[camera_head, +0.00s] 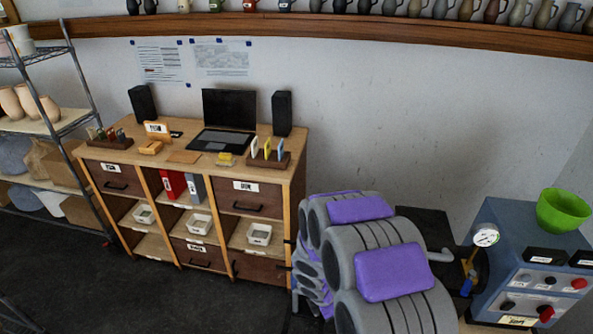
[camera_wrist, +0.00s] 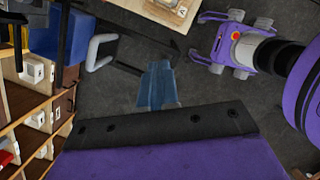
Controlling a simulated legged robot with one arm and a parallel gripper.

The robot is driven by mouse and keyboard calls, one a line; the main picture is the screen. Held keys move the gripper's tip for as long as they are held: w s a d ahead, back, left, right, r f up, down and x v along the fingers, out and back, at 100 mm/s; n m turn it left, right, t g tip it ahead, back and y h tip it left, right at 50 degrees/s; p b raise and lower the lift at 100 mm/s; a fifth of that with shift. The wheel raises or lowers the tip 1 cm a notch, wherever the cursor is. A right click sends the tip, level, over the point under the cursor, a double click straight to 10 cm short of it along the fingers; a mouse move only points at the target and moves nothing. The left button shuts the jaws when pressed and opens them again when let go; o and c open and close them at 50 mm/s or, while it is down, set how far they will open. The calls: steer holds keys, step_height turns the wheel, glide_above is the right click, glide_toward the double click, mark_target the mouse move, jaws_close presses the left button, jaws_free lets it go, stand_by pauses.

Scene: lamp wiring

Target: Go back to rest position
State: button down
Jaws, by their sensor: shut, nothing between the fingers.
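My gripper (camera_wrist: 160,128) shows in the wrist view as a wide black jaw edge with a purple body behind it, filling the bottom middle. It is shut and nothing shows held in it. It hangs over the dark floor (camera_wrist: 130,62), apart from the furniture. In the head view my grey and purple arm links fill the lower middle; I cannot make out the fingertips there.
A wooden cabinet (camera_head: 246,206) with a laptop (camera_head: 228,108) stands left of my arm. A blue control box (camera_head: 535,250) with a green bowl (camera_head: 563,210) stands at right. Metal shelves (camera_head: 75,118) with pots are at far left. Dark floor (camera_head: 60,262) lies open in front.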

steer(key=s+d+r+m+g+b, duration=0.1)
steer(key=s+d+r+m+b, duration=0.5)
steer(key=s+r+m, duration=0.5)
steer(key=s+a+r+m+g+y+b, duration=0.1)
steer(key=s+r+m, duration=0.2)
steer(key=s, duration=0.6)
steer(key=s+a+r+m+y+b, duration=0.1)
steer(key=s+r+m+b, duration=0.1)
steer(key=s+m, duration=0.6)
steer(key=shift+s+r+g+y+b, duration=0.3)
steer(key=shift+s+r+g, duration=0.1)
steer(key=shift+s+r, duration=0.15)
